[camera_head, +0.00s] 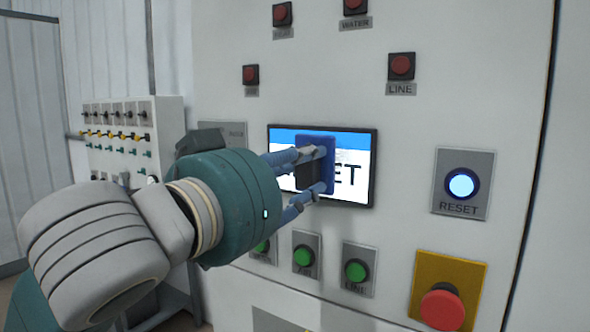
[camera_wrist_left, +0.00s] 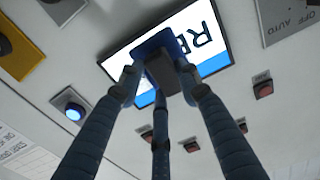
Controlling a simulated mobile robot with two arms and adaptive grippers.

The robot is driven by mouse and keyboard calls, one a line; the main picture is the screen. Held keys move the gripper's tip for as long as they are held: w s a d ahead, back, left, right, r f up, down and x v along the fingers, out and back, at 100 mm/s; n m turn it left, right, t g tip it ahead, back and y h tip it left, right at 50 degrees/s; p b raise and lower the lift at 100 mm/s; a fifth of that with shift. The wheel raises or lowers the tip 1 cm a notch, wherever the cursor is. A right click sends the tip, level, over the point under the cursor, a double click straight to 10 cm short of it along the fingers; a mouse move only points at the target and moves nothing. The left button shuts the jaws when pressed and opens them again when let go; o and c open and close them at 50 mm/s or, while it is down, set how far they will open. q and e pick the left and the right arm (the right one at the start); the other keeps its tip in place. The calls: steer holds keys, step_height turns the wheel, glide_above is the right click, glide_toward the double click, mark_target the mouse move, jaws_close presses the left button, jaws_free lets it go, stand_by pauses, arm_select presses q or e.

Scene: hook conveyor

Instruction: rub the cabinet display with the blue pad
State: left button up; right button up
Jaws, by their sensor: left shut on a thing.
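The cabinet display (camera_head: 357,160) is a dark-framed screen with a blue top band and large black letters on white, partly hidden by the pad and gripper. The blue pad (camera_head: 327,178) has a dark block on its back and is held upright in front of the middle of the screen. My left gripper (camera_head: 322,170) is shut on the pad. In the left wrist view, the fingers close round the dark block of the pad (camera_wrist_left: 157,44), which overlaps the display (camera_wrist_left: 208,34). The pad looks at or very near the screen; contact is hard to tell. My right gripper is not in view.
A lit RESET button (camera_head: 461,184) and a red emergency button (camera_head: 442,308) on a yellow plate are right of the display. Green buttons (camera_head: 304,256) sit below it, and red buttons (camera_head: 401,66) above. A switch box (camera_head: 168,118) stands at the left.

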arm_select(q)
steer(key=shift+s+d, duration=0.65)
steer(key=shift+d, duration=0.3)
steer(key=shift+s+d, duration=0.7)
steer(key=shift+d, duration=0.3)
steer(key=shift+s+d, duration=0.65)
steer(key=shift+d, duration=0.3)
steer(key=shift+w+a, duration=0.85)
steer(key=shift+a, duration=0.3)
steer(key=shift+w+a, duration=0.8)
steer(key=shift+a, duration=0.3)
steer(key=w+a, duration=0.1)
steer(key=a, duration=0.1)
steer(key=w+a+p, duration=0.1)
steer(key=w+a, duration=0.1)
steer(key=shift+w+a, duration=0.2)
steer(key=shift+a, duration=0.15)
steer(key=shift+s, duration=0.1)
steer(key=shift+p+v, duration=0.5)
steer(key=shift+v, duration=2.35)
